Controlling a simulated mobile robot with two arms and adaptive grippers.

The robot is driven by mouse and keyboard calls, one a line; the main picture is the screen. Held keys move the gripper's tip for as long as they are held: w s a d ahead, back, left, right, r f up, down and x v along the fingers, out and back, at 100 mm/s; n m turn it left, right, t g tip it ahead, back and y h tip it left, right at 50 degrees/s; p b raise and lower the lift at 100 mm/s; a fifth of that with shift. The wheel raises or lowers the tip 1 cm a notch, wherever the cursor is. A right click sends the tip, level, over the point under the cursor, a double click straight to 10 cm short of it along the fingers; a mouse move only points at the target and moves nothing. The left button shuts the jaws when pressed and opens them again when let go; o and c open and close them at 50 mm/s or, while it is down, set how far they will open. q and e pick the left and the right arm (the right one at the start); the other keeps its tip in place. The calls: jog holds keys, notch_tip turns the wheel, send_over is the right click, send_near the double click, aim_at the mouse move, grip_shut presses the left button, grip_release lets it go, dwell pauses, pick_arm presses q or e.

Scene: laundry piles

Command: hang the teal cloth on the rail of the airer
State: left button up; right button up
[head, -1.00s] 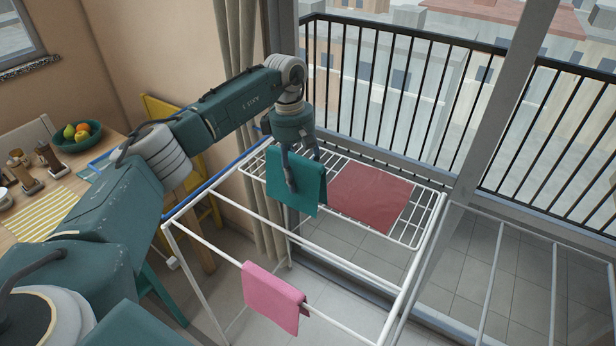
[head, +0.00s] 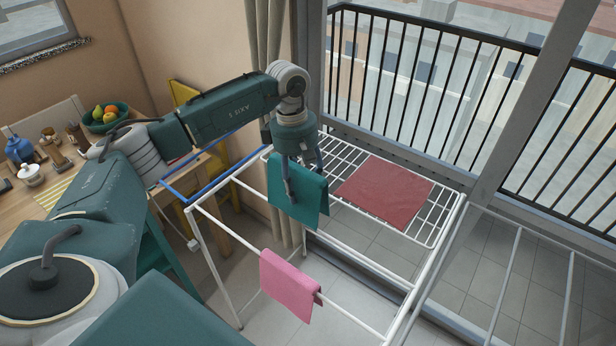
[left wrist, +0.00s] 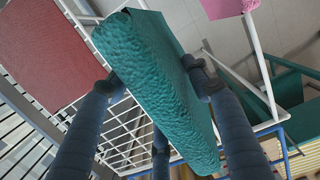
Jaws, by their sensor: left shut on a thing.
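The teal cloth (head: 308,205) hangs folded over in my left gripper (head: 300,178), above the white airer (head: 208,250). In the head view it overlaps the middle rail (head: 348,246); I cannot tell whether it touches that rail. In the left wrist view the fingers (left wrist: 158,84) press on the teal cloth (left wrist: 165,95) from both sides, and the cloth hides part of the airer behind it. My right gripper is not in view.
A pink cloth (head: 287,284) hangs on the front rail. A red cloth (head: 385,191) lies flat on the wire shelf at the back. A table with a fruit bowl (head: 105,120) and jars stands left. A glass door and balcony railing (head: 440,75) lie behind.

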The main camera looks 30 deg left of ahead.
pick_arm(q)
jog(key=shift+s+a+r, duration=0.1)
jog(key=shift+s, duration=0.3)
jog(key=shift+s+f, duration=0.2)
jog(key=shift+f, duration=0.15)
notch_tip(320, 180, down, 4)
jog(key=b, duration=0.3)
jog(key=shift+w+r, duration=0.1)
jog(key=shift+r, duration=0.1)
notch_tip(320, 180, down, 10)
jog(key=b, duration=0.8)
jog(key=o, duration=1.3)
